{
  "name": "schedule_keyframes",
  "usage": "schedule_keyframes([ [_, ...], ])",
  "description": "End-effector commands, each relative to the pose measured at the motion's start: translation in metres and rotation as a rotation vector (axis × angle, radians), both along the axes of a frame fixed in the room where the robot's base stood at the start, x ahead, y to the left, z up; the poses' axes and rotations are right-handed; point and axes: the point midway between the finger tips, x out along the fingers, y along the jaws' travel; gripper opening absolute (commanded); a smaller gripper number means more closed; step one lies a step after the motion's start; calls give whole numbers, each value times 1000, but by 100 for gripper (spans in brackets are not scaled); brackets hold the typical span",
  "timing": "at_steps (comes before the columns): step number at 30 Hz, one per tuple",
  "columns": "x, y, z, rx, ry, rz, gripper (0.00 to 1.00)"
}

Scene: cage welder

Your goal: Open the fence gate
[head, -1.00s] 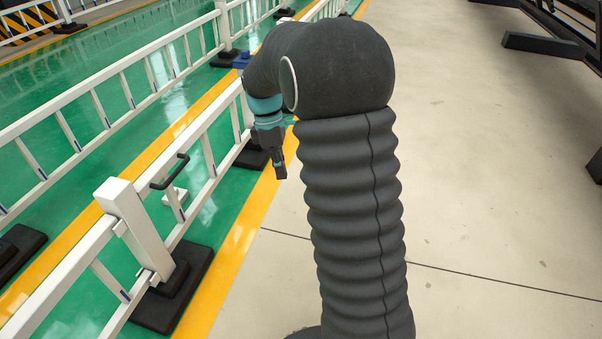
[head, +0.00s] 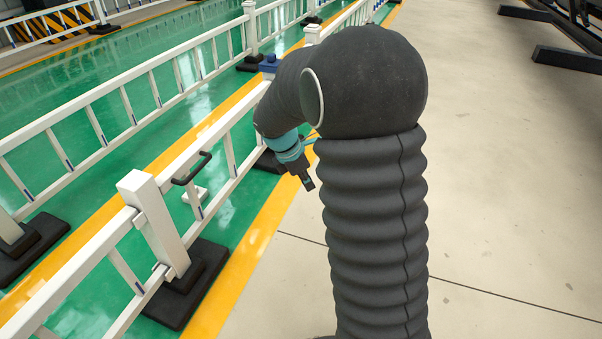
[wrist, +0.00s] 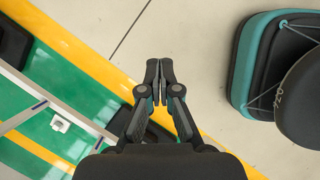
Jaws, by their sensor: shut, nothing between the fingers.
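The white fence gate (head: 212,140) stands in line with the near white fence, left of my arm in the head view. A dark handle (head: 192,168) is fixed on it near the white post (head: 152,222). The gate looks closed against that post. My gripper (head: 309,185) points down, right of the gate and apart from the handle. In the wrist view my gripper (wrist: 160,68) has its fingertips together, with nothing between them, over the floor. A white gate rail (wrist: 50,100) shows at the left there. The handle is not clear in the wrist view.
The post stands on a black foot (head: 190,290) beside a yellow floor line (head: 235,262). A second white fence (head: 100,110) runs parallel across the green floor. Beige floor (head: 500,200) on the right is clear. A dark steel frame (head: 560,60) lies far right.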

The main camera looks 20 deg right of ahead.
Motion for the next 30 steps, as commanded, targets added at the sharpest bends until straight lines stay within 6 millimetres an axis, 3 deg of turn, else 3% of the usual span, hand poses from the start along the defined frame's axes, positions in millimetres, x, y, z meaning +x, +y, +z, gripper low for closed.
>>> schedule_keyframes([
  [1,0,-4,-10,1,2,-2,0],
  [10,1,-38,-5,1,-1,-2,0],
  [30,1,-42,-4,1,0,0,0],
])
